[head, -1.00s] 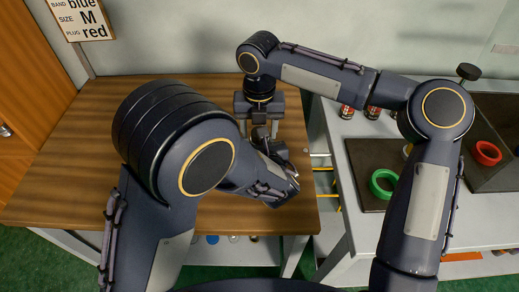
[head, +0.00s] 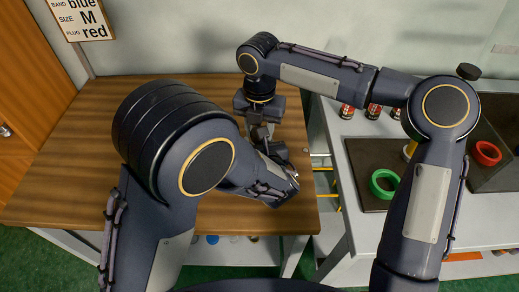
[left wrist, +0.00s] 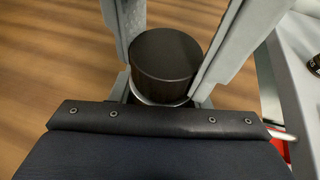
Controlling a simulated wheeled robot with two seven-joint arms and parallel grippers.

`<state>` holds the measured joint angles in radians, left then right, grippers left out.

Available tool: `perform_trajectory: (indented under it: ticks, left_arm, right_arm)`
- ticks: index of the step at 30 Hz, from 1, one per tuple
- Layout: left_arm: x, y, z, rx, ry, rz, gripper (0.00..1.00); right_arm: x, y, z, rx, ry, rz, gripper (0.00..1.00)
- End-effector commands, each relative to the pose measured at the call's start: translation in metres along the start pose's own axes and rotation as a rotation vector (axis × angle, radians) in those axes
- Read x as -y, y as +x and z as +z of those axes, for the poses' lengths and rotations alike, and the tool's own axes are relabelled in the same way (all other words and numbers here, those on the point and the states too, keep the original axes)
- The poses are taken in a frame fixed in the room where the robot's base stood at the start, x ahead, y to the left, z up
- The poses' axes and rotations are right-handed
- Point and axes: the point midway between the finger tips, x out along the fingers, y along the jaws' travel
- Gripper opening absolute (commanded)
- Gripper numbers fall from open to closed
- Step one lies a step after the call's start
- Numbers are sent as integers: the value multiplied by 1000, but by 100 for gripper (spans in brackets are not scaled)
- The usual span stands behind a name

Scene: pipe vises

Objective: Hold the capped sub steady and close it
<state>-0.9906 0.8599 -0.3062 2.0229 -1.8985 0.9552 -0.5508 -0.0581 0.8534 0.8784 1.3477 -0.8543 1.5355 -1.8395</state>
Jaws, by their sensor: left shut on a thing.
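A black round cap (left wrist: 166,55) shows from above in the left wrist view, with a pale metal rim under its near edge; this is the top of the capped sub, and its body below is hidden. My left gripper (left wrist: 172,45) has its grey fingers on either side of it and is shut on it. In the head view my left arm hides most of the sub and the vise. My right gripper (head: 262,125) points down over the workbench, close to my left gripper; its fingertips are not clear enough to tell open from shut.
The wooden bench (head: 100,150) is clear on the left. Red cans (head: 373,111) stand behind.

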Motion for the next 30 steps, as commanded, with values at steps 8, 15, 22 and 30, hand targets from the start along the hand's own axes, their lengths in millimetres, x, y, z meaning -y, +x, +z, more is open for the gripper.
perform_trajectory:
  ticks: [8, 15, 22, 30]
  left_arm:
    - [1, -1, 0, 0, 1, -3, 0]
    - [1, 0, 0, 1, 0, -2, 0]
    - [0, 0, 0, 1, -1, 1, 0]
    - [0, 0, 0, 0, 0, 1, 0]
  right_arm:
    - [-1, 0, 0, 1, 1, 4, 42]
    - [0, 0, 0, 0, 0, 2, 59]
    - [0, -5, 0, 1, 1, 0, 59]
    - [-1, -40, 0, 2, 1, 2, 59]
